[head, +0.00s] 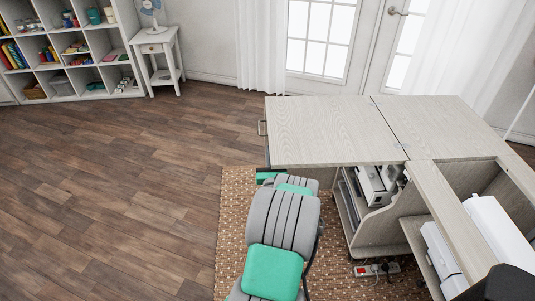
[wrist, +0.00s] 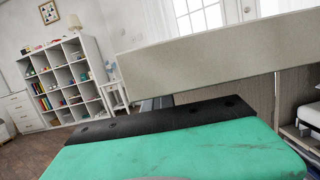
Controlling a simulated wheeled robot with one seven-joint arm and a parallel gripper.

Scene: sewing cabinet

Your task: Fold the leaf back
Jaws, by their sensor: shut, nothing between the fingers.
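The pale wood-grain leaf (head: 325,135) lies flat and level on the left of the cabinet top (head: 455,120). A seam with small hinges runs between them. A small metal handle (head: 262,128) is on the leaf's left edge. In the wrist view a pale board (wrist: 215,60), seemingly the leaf, crosses the picture just beyond my gripper. My green and black gripper (head: 267,176) is at the leaf's near left corner, low beside its edge; my grey arm hides part of it. It is shut and empty. I cannot tell whether it touches the leaf.
Below the top, the open cabinet holds a white machine (head: 377,184) and shelves. A white box-like thing (head: 497,230) sits at right. A power strip (head: 377,269) lies on the woven rug (head: 232,215). The wooden floor (head: 130,190) to the left is clear. White shelving (head: 75,55) stands far left.

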